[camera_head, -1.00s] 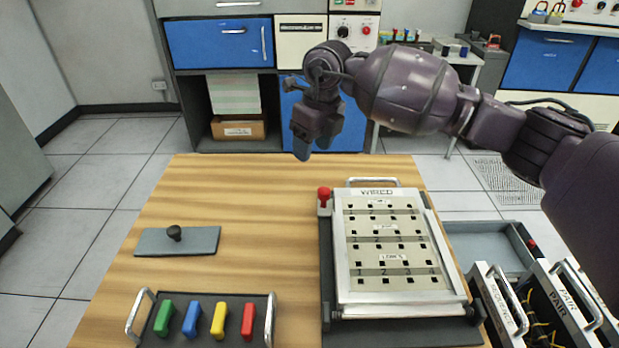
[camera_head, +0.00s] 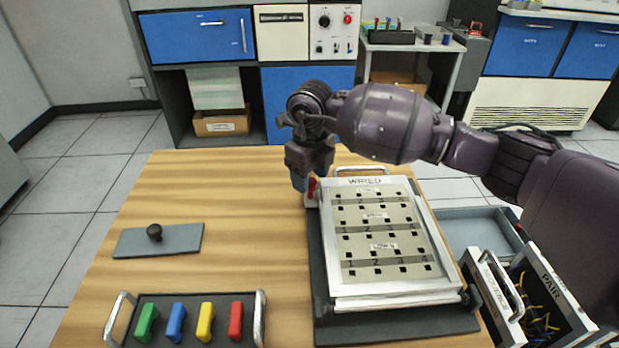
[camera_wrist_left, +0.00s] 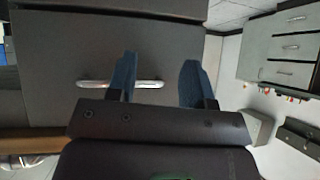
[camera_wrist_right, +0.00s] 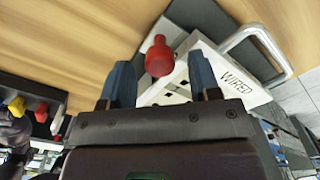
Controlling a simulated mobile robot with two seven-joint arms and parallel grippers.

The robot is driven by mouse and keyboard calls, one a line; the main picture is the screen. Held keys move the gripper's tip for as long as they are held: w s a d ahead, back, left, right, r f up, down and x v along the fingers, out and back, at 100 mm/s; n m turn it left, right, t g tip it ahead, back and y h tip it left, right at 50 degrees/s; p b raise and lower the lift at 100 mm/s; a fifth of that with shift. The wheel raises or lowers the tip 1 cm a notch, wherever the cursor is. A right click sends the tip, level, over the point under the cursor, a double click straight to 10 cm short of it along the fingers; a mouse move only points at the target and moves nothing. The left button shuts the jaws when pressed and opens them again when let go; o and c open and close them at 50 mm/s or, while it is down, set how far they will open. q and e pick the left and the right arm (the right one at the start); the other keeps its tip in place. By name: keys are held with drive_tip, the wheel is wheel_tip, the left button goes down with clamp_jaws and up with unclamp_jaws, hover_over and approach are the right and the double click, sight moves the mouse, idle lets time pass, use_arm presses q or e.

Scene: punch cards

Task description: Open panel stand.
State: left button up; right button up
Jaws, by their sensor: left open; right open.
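The panel stand is a dark base (camera_head: 318,270) on the wooden table with a silver-framed panel (camera_head: 425,205) marked WIRED lying on it. A silver handle (camera_head: 362,170) is at the panel's far edge. A red knob (camera_head: 312,187) stands at the stand's far left corner. My right gripper (camera_head: 302,182) is just above and beside the red knob, pointing down. In the right wrist view the red knob (camera_wrist_right: 160,57) lies between the open blue fingers (camera_wrist_right: 163,88), with nothing gripped. My left gripper (camera_wrist_left: 160,80) is open and empty in its wrist view and out of the head view.
A grey plate with a black knob (camera_head: 155,234) lies at the table's left. A black tray with coloured handles (camera_head: 190,320) is at the front left. Cards marked PAIR (camera_head: 550,300) and a grey tray (camera_head: 478,230) are at the right. The table's middle left is clear.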

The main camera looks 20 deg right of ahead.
drive_tip(key=shift+f, duration=0.4)
clamp_jaws()
drive_tip(key=shift+r, duration=0.15)
